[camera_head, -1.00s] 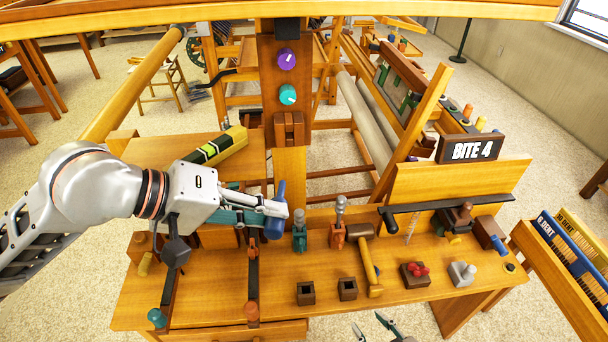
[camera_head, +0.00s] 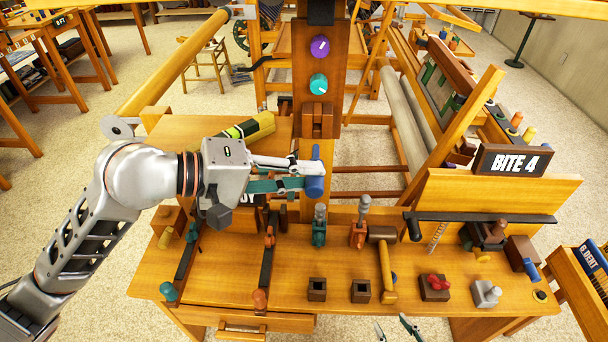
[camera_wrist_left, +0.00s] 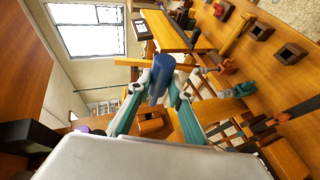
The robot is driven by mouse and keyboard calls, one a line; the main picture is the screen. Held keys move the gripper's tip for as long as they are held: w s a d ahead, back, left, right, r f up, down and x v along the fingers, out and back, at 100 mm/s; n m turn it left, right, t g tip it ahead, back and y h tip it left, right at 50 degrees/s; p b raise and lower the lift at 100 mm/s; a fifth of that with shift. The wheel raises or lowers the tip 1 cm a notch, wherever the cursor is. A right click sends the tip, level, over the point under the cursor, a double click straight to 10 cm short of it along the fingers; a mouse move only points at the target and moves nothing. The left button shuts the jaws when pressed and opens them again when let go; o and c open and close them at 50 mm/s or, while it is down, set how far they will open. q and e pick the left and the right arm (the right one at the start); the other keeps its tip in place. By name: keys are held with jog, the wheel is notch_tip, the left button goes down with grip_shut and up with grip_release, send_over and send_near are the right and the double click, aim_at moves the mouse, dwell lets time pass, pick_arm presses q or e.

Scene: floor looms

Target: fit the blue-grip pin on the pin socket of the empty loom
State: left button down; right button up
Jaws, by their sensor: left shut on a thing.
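The blue-grip pin (camera_head: 316,186) is held upright in my left gripper (camera_head: 308,176), in front of the wooden post (camera_head: 336,95). My left gripper is shut on the blue grip, which also shows between the fingers in the left wrist view (camera_wrist_left: 160,80). A brown notched block (camera_head: 316,120), which looks like the pin socket, sits on the post just above the pin and apart from it. It is not clear whether anything is in the block. My right gripper (camera_head: 395,330) shows only its spread fingertips at the bottom edge, empty.
A purple knob (camera_head: 320,46) and a teal knob (camera_head: 318,84) sit above the block. Green-based and orange-based upright tools (camera_head: 358,235), a mallet (camera_head: 387,270) and small dark blocks stand on the bench (camera_head: 215,300) below. A "BITE 4" sign (camera_head: 512,160) stands right.

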pick_arm(q)
jog(key=shift+w+b, duration=0.75)
jog(key=shift+w, duration=1.65)
pick_arm(e)
jog(key=shift+s+f, duration=0.25)
jog(key=shift+f, duration=0.85)
jog(key=shift+s+f, duration=0.1)
jog(key=shift+f, duration=0.15)
pick_arm(q)
jog(key=shift+w+b, duration=0.85)
jog(key=shift+w, duration=0.8)
pick_arm(e)
jog(key=shift+s+f, duration=0.3)
jog(key=shift+f, duration=0.65)
pick_arm(q)
jog(key=shift+w, duration=0.45)
pick_arm(e)
jog(key=shift+s+f+g, duration=0.1)
jog(key=shift+f+g, duration=0.2)
jog(key=shift+f, duration=0.05)
pick_arm(q)
jog(key=shift+w+b, duration=0.3)
jog(key=shift+b, duration=0.1)
pick_arm(e)
jog(key=shift+s+f, duration=0.1)
jog(key=shift+f, duration=0.15)
